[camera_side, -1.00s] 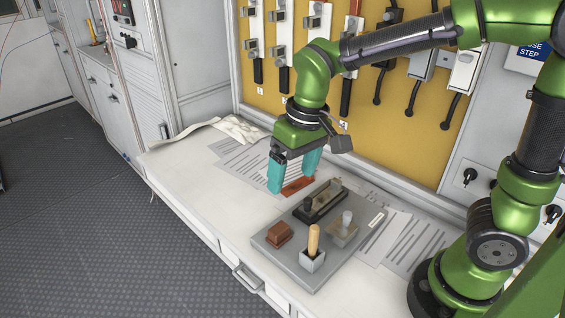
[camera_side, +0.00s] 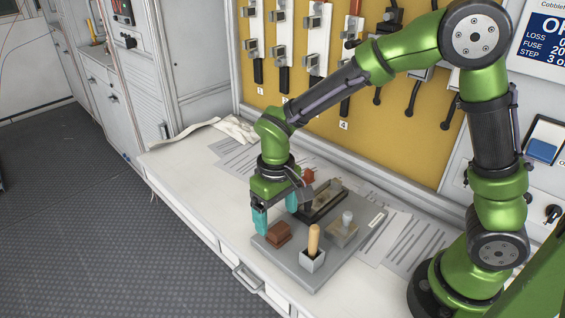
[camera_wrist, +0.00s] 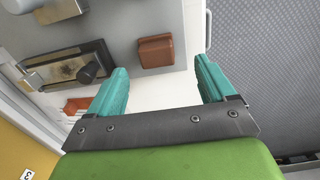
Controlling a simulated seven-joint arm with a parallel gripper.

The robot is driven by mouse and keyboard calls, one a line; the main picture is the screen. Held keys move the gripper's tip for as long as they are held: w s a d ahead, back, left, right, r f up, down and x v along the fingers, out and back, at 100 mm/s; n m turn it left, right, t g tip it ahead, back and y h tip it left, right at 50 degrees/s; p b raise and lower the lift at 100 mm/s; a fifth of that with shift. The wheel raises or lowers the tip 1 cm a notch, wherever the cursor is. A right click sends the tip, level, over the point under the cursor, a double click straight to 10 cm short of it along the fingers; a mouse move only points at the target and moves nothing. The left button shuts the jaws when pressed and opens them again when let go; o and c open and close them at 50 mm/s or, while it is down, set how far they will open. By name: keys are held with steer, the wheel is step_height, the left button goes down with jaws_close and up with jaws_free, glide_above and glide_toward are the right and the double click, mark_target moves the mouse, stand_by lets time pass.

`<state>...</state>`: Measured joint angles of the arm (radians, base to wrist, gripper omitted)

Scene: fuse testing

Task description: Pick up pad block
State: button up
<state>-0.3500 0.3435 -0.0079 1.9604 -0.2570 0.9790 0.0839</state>
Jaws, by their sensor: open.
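The pad block is most likely the reddish-brown block (camera_side: 278,234), which sits on the left part of the grey tray (camera_side: 290,272). In the wrist view the brown block (camera_wrist: 155,50) lies beyond the fingertips, between the two teal fingers' lines and near the tray's edge. My gripper (camera_side: 276,217) is open and empty, fingers pointing down, above and just behind the block in the side view. In the wrist view my gripper (camera_wrist: 160,75) shows its fingers wide apart, with white bench between them. Neither finger clearly touches the block.
The tray also holds a dark rectangular holder (camera_side: 322,203), a metal block with a pale knob (camera_side: 342,232) and a wooden-handled tool in a cup (camera_side: 313,242). A red-orange piece (camera_side: 308,175) lies behind.

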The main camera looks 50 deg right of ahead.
mark_target(278, 227)
steer(key=shift+w+d+f, duration=0.1)
steer(key=shift+d+f, duration=0.05)
steer(key=shift+f, duration=1.25)
steer(key=shift+d+f, duration=0.1)
steer(key=shift+f, duration=1.25)
steer(key=shift+c, duration=0.5)
steer(key=c, duration=1)
step_height(278, 227, up, 10)
steer(key=shift+r, duration=0.1)
